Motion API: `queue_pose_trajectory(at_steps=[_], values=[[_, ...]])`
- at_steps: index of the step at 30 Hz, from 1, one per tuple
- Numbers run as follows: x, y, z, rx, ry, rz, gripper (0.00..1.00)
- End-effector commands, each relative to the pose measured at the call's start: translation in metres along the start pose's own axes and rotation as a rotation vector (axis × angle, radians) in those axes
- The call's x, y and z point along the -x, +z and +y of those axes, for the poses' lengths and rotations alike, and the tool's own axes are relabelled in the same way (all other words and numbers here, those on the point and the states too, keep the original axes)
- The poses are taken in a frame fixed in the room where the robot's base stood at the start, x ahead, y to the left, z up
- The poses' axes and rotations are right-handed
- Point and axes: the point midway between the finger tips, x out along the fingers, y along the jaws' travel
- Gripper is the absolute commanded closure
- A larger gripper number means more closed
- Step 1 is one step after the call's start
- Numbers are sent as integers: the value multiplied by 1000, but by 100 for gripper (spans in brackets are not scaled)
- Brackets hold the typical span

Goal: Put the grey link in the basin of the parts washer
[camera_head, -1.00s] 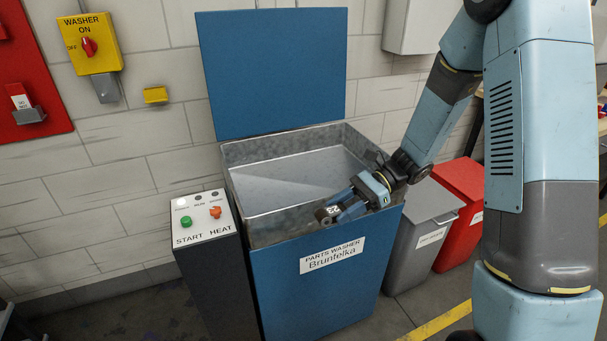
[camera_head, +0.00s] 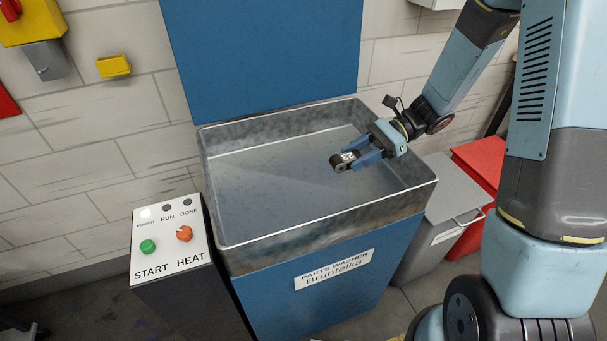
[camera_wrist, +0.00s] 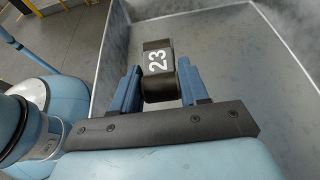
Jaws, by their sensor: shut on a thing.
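The grey link (camera_head: 344,162) is a small dark grey part marked "23". My gripper (camera_head: 361,157) is shut on it and holds it above the basin, inside the rim as seen in the head view. In the wrist view the link (camera_wrist: 157,78) sits between the two blue fingers of my gripper (camera_wrist: 158,88), its number facing the camera. The parts washer (camera_head: 290,290) is a blue cabinet with an open grey metal basin (camera_head: 270,190). Its blue lid (camera_head: 262,55) stands raised at the back. The basin floor looks empty.
A control box (camera_head: 172,245) with a green START button and an orange HEAT knob stands left of the washer. A grey bin (camera_head: 445,215) and a red bin (camera_head: 485,165) stand to the right. The basin's raised rim surrounds the space under my gripper.

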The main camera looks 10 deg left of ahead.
Motion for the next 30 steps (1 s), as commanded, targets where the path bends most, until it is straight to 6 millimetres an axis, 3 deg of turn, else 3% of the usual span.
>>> queue_pose_trajectory(at_steps=[14,18,24,30], values=[[-99,-1,-45,13,34,-1,87],[-123,-17,-54,9,34,-2,87],[-146,-30,-64,11,32,-2,87],[-153,-36,-68,12,30,-1,87]])
